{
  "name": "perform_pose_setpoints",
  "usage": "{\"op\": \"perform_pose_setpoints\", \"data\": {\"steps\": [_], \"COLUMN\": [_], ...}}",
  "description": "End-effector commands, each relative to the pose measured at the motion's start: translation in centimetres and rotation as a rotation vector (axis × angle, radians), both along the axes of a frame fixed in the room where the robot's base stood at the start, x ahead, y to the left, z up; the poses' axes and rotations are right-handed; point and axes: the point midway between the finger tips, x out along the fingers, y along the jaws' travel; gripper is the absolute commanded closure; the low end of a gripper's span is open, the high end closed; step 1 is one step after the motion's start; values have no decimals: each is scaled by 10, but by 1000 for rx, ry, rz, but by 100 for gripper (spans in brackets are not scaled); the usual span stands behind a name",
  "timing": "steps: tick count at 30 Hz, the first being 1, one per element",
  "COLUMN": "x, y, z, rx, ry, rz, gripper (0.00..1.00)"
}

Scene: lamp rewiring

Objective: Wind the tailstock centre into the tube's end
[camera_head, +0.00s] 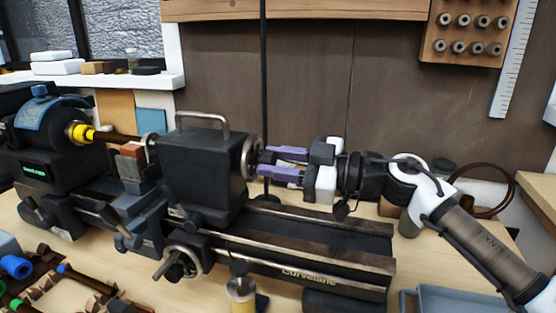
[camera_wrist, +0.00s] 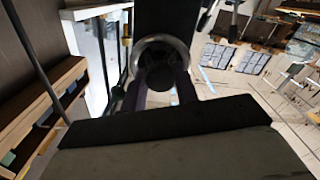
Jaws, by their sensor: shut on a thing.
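The tailstock (camera_head: 210,160) is a dark block with a grey handle on top, standing on the lathe bed. Its handwheel (camera_head: 249,158) is a metal-rimmed wheel on its right side; it also shows in the wrist view (camera_wrist: 141,47). My gripper (camera_head: 264,163) reaches in from the right, its purple fingers shut on the dark hub of the handwheel (camera_wrist: 158,77). The brown tube (camera_head: 115,136) runs from the yellow-jawed chuck (camera_head: 81,133) at the left toward the tailstock. The centre's tip at the tube's right end is too small to tell whether it touches.
A tool post with a reddish block (camera_head: 131,149) stands below the tube's right part. A cross-slide handwheel (camera_head: 183,263) and the bare lathe bed (camera_head: 310,240) lie in front. A blue-grey tray (camera_head: 445,300) is at lower right. A thin dark pole (camera_head: 264,90) rises behind the handwheel.

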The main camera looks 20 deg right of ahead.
Motion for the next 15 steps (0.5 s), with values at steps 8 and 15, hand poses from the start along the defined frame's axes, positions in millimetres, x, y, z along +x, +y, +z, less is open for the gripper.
{"op": "perform_pose_setpoints", "data": {"steps": [8, 15], "x": [0, 0], "y": [0, 0], "z": [0, 0], "rx": [0, 0], "ry": [0, -1], "rz": [-1, -1], "gripper": [93, 48]}}
